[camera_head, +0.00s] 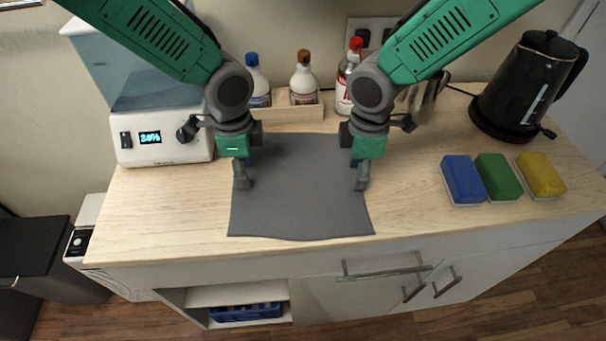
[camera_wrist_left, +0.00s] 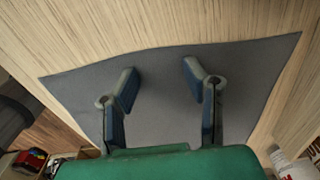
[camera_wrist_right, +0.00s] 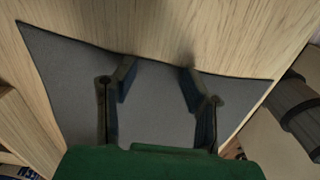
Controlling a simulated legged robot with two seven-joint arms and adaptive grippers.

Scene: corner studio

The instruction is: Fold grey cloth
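The grey cloth (camera_head: 300,205) lies flat and spread out on the wooden counter, its front edge slightly wavy near the counter's front. My left gripper (camera_head: 243,184) is over the cloth's left side, and my right gripper (camera_head: 362,184) is over its right side. In the left wrist view, the left gripper's fingers (camera_wrist_left: 160,72) are apart with grey cloth (camera_wrist_left: 160,115) showing between them. In the right wrist view, the right gripper's fingers (camera_wrist_right: 157,70) are also apart over the cloth (camera_wrist_right: 157,105). I cannot tell whether the fingertips touch the cloth.
Blue (camera_head: 462,180), green (camera_head: 498,177) and yellow (camera_head: 541,175) sponges lie right of the cloth. A black kettle (camera_head: 525,90) stands at the back right. Bottles (camera_head: 303,78) stand in a wooden tray behind the cloth. A white machine (camera_head: 165,137) with a display stands at the left.

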